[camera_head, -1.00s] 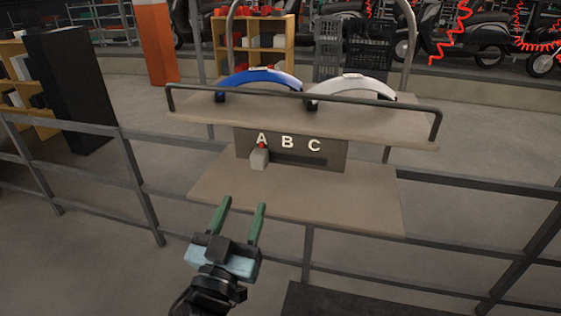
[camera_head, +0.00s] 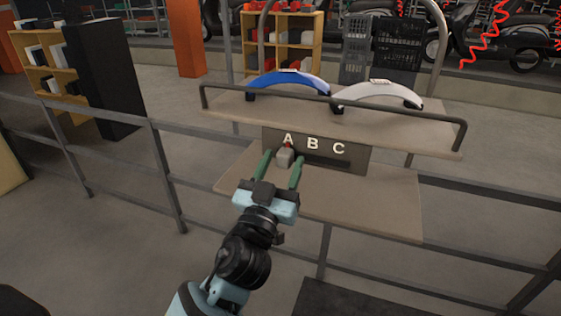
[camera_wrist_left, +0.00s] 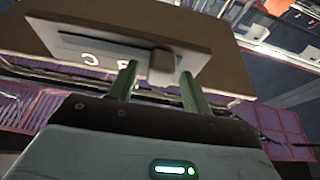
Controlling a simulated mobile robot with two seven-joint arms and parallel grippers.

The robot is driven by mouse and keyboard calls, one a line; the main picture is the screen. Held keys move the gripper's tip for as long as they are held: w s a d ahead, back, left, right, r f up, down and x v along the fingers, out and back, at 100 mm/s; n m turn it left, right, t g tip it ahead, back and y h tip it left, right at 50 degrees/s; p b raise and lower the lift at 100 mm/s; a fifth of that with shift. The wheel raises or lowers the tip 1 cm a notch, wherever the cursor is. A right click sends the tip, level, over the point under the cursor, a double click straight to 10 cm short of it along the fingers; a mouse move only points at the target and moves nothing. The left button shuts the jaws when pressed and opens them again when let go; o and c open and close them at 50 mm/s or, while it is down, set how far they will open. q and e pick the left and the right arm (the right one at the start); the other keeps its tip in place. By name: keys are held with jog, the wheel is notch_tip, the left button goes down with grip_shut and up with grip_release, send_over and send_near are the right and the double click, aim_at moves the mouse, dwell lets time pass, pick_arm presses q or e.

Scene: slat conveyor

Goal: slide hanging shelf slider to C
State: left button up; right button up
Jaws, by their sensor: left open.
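The shelf slider is a small grey block (camera_head: 285,157) with a red mark on top, at the letter A on the dark panel (camera_head: 350,157) of the hanging shelf. The panel carries the white letters A, B and C, with a dark slot running right towards C. My left gripper (camera_head: 281,160) is open, its two green fingers at either side of the slider. The left wrist view shows the slider block (camera_wrist_left: 161,68) between and beyond the fingertips (camera_wrist_left: 158,68). I cannot tell whether either finger touches it. My right gripper is not in view.
The upper shelf board (camera_head: 400,132) with its dark rail hangs over the panel and holds a blue fender (camera_head: 290,82) and a white fender (camera_head: 380,92). The lower board (camera_head: 375,205) is bare on the right. Grey railings (camera_head: 110,170) run along both sides.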

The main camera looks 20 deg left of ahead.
pick_arm(q)
jog(key=shift+w, duration=0.25)
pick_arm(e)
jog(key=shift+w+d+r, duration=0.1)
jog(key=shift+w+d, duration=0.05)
